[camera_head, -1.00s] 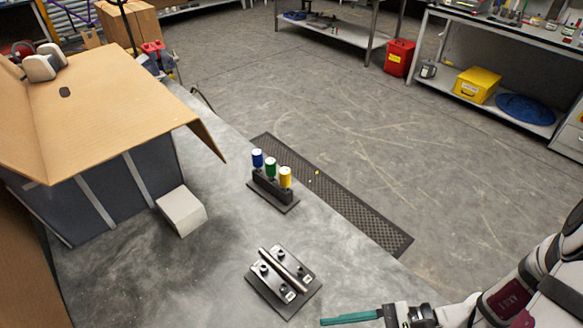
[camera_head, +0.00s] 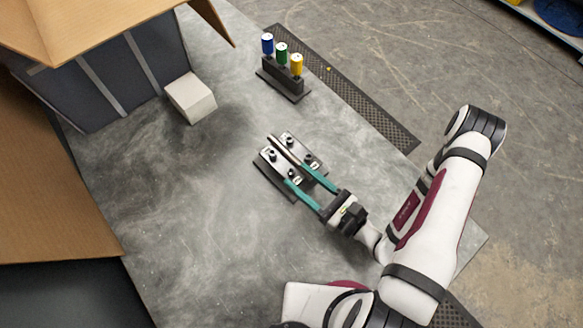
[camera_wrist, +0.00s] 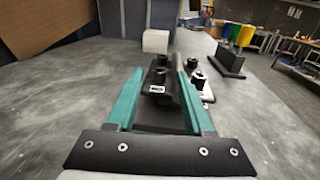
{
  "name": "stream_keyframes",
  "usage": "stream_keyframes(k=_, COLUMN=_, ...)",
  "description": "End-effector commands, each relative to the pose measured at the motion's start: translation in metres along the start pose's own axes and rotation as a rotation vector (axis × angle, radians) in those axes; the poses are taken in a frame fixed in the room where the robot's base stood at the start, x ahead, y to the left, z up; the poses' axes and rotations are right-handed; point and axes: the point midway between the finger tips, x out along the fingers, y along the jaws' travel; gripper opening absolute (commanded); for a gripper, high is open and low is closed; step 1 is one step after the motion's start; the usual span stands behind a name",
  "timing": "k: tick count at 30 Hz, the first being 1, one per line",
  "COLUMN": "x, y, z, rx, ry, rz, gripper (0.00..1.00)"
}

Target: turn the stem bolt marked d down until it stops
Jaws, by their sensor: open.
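A dark fixture plate (camera_head: 262,172) lies on the grey bench, with several black stem bolts and a steel bar (camera_head: 281,149) running between their two rows. Two small white labels sit at the near end, one by a near bolt (camera_wrist: 158,75); I cannot read which one is d. My gripper (camera_head: 296,174) has two long teal fingers, spread apart with nothing held. The fingers reach over the near end of the fixture. In the wrist view the left-row bolts lie between the fingers (camera_wrist: 158,65), and the right finger partly covers the bar.
A black stand (camera_head: 283,85) with blue, green and yellow capped cylinders is behind the fixture. A pale block (camera_head: 190,98) stands by the cardboard-topped booth (camera_head: 130,75) at left. The bench left of the fixture is clear.

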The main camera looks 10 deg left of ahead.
Motion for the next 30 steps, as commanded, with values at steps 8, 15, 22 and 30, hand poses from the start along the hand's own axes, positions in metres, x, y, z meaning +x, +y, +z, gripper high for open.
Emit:
stream_keyframes(k=8, x=0.031, y=0.001, z=0.0, rx=-0.002, ry=-0.001, rz=0.004, gripper=0.52)
stream_keyframes(k=15, x=0.034, y=0.0, z=0.0, rx=0.0, ry=-0.001, rz=0.001, gripper=0.52)
stream_keyframes(k=22, x=0.034, y=0.0, z=0.0, rx=0.0, ry=-0.001, rz=0.001, gripper=0.27)
stream_keyframes(k=30, x=0.034, y=0.0, z=0.0, rx=0.0, ry=-0.001, rz=0.001, gripper=0.0)
